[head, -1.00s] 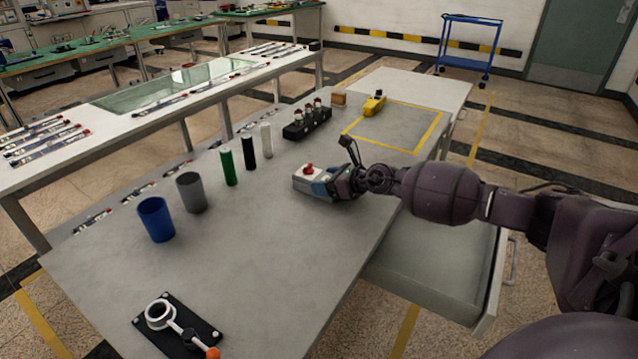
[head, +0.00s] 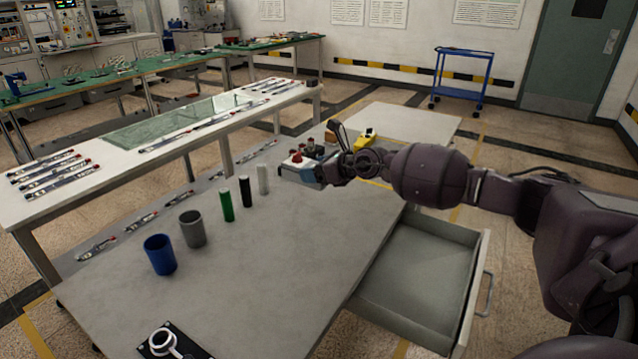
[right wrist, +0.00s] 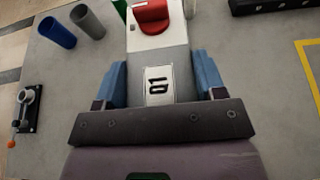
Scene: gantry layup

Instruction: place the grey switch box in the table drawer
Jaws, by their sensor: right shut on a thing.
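In the head view the box (head: 296,164) appears held above the tabletop. The table drawer (head: 415,272) is pulled open below the table's right edge and its visible inside is empty. My left gripper is not in view.
On the table (head: 270,265) stand a blue cup (head: 160,254), a grey cup (head: 193,229), and green (head: 227,205), black (head: 246,191) and white (head: 263,179) cylinders. A yellow object (head: 366,139) lies behind my right arm. The table's middle is clear.

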